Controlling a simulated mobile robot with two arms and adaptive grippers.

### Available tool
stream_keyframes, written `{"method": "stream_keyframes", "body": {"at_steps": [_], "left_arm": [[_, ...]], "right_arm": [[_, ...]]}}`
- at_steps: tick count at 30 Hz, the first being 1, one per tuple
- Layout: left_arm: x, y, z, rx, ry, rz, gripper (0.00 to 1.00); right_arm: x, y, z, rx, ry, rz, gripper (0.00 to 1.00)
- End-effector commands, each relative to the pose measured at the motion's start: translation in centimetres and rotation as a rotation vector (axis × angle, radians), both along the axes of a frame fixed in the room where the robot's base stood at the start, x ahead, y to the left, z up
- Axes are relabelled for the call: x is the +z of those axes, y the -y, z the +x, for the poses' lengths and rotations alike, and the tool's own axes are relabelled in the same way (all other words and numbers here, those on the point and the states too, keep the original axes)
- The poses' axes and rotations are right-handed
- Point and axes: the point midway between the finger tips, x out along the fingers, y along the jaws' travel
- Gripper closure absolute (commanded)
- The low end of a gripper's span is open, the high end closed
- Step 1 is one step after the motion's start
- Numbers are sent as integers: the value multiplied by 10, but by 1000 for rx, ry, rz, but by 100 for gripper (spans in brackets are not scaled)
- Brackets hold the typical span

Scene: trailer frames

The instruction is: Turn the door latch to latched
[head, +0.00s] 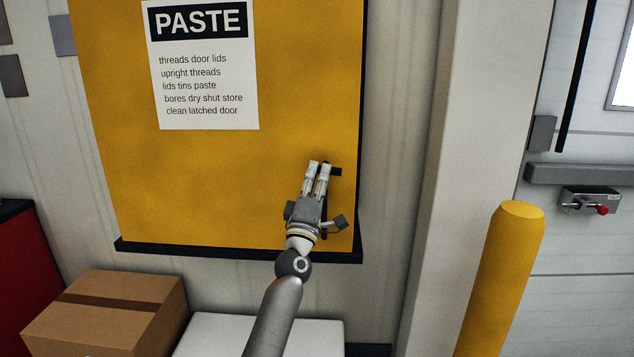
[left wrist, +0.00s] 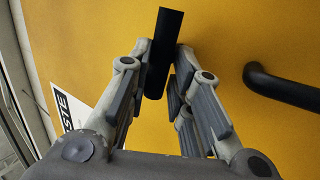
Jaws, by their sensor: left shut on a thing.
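The yellow door (head: 200,190) hangs on the wall, closed as far as I can see. Its black latch (head: 335,171) is near the right edge; a short part shows lying about level, to the right of my fingertips. My left gripper (head: 318,166) reaches up to it and is shut on it. In the left wrist view, the latch (left wrist: 163,45) is a flat black bar between the fingertips of my left gripper (left wrist: 163,75). The fingers hide part of the latch in the head view. My right gripper is not in view.
A black handle (left wrist: 285,85) stands off the door beside my left gripper. A paper sign (head: 204,65) is on the door. Below are a cardboard box (head: 110,310) and a white surface (head: 210,335). A yellow post (head: 500,275) stands at right.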

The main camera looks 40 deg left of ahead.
Motion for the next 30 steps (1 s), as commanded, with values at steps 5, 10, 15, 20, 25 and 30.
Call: {"method": "stream_keyframes", "body": {"at_steps": [5,10,15,20,25,30], "left_arm": [[0,1,0,0,47,-70,100],[0,1,0,0,67,-103,100],[0,1,0,1,74,-115,100],[0,1,0,1,75,-117,100],[0,1,0,1,75,-117,100],[0,1,0,1,75,-116,61]], "right_arm": [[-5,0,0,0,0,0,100],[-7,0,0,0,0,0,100],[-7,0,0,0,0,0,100],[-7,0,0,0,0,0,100],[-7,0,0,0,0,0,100],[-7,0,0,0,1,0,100]]}}
